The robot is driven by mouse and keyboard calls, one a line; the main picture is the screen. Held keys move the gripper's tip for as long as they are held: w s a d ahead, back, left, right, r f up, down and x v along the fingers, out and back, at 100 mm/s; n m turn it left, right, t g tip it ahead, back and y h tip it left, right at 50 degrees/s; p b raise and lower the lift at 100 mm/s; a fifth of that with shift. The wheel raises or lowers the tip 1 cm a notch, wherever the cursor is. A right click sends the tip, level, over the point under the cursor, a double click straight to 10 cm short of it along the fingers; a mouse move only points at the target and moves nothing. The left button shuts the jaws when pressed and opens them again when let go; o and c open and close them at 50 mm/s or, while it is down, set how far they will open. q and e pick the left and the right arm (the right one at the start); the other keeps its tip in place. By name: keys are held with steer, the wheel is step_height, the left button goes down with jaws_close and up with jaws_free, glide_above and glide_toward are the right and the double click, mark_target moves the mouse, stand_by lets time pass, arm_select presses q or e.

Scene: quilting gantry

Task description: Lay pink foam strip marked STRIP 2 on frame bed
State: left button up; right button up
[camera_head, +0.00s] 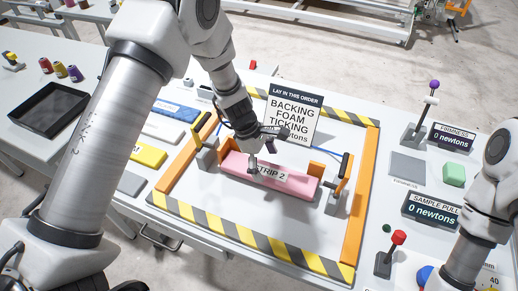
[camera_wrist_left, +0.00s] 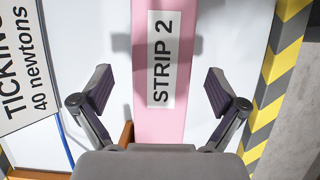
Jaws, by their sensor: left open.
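The pink foam strip (camera_head: 303,188), labelled STRIP 2, lies lengthwise on the white frame bed (camera_head: 265,226), between two upright clamps. It also shows in the left wrist view (camera_wrist_left: 158,125), label facing up. My left gripper (camera_head: 262,150) is over the strip, its fingers pointing down. In the left wrist view the left gripper (camera_wrist_left: 160,88) is open, with one finger on each side of the strip and gaps between. What lies under the strip is hidden. My right arm shows at the right edge; its gripper is out of view.
Black-and-yellow tape and orange rails (camera_head: 362,195) edge the bed. An order sign (camera_head: 293,112) stands behind the strip. The clamps (camera_head: 338,190) are near its ends. Yellow (camera_head: 148,154) and blue (camera_head: 176,111) blocks lie left; force displays (camera_head: 432,209) stand right. The bed's front is clear.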

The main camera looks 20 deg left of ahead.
arm_select(q)
steer(key=v, duration=1)
steer(key=shift+b, duration=0.3)
steer(key=shift+s, duration=0.1)
